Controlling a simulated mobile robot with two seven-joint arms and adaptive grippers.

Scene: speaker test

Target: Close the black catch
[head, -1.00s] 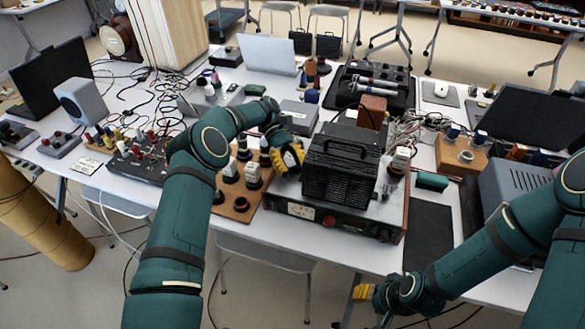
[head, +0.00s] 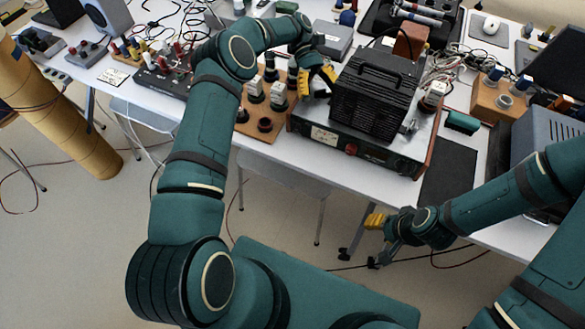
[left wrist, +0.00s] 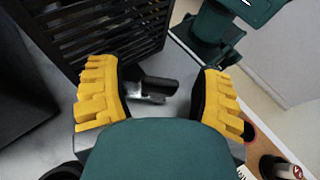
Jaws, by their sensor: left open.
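My left gripper (head: 318,82) is at the left side of the black vented box (head: 374,95), on top of a wide bench device (head: 375,160). In the left wrist view its two yellow-padded fingers (left wrist: 158,92) are spread apart. A small dark piece with a grey part, which looks like the black catch (left wrist: 158,86), lies between and beyond them, beside the slatted box (left wrist: 105,35). I cannot tell its exact position, nor whether a finger touches it. The head view does not show it clearly. My right gripper (head: 377,222) is low at the table's front edge; its opening is unclear.
A wooden board with sockets (head: 262,122) lies just left of the device. A black mat (head: 448,175) and a green block (head: 462,122) are on its right. Cables (head: 470,55) crowd behind.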

